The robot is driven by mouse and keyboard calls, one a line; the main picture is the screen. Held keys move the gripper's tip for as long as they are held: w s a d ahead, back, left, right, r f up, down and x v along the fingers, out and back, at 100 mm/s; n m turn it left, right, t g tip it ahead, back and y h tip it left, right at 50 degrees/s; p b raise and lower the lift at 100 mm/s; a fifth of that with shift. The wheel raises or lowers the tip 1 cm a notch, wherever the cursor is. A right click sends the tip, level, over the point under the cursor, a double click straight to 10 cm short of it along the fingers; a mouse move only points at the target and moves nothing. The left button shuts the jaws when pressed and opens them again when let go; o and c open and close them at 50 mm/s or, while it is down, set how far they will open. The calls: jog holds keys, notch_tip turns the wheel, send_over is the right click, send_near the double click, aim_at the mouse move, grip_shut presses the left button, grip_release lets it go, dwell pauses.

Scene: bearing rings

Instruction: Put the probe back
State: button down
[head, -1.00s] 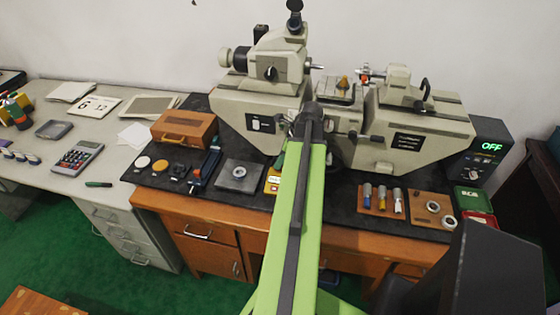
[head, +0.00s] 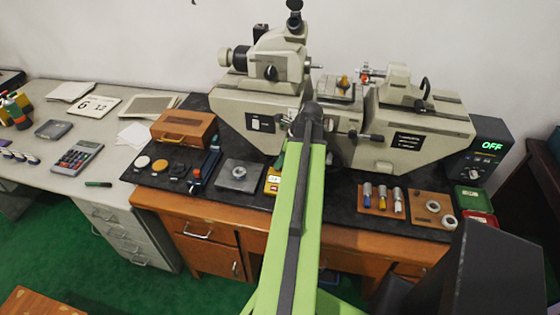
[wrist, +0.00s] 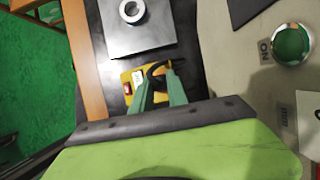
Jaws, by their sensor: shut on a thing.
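My gripper (wrist: 160,88) shows in the wrist view as two green fingers closed around a thin dark piece (wrist: 154,72), which looks like the probe. Its shape is mostly hidden between the fingers, and a black curved part runs off to the right of them. A yellow box (wrist: 127,82) with a white label and a red part lies just left of and below the fingertips. In the head view the yellow box (head: 273,181) shows beside my green arm, which hides most of the gripper and the held piece.
A grey plate (head: 225,180) bearing a metal ring (head: 239,172) lies left of the yellow box. The large beige measuring machine (head: 352,150) stands close behind my arm. A board with several plugs (head: 375,208) and a wooden board with rings (head: 425,216) lie to the right.

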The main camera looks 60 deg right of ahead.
jog(key=shift+f, duration=0.25)
jog(key=c, duration=1.2)
grip_release()
jog(key=shift+r, duration=0.15)
notch_tip(320, 180, up, 8)
jog(key=p, duration=0.8)
jog(key=shift+r, duration=0.2)
jog(key=shift+f, duration=0.1)
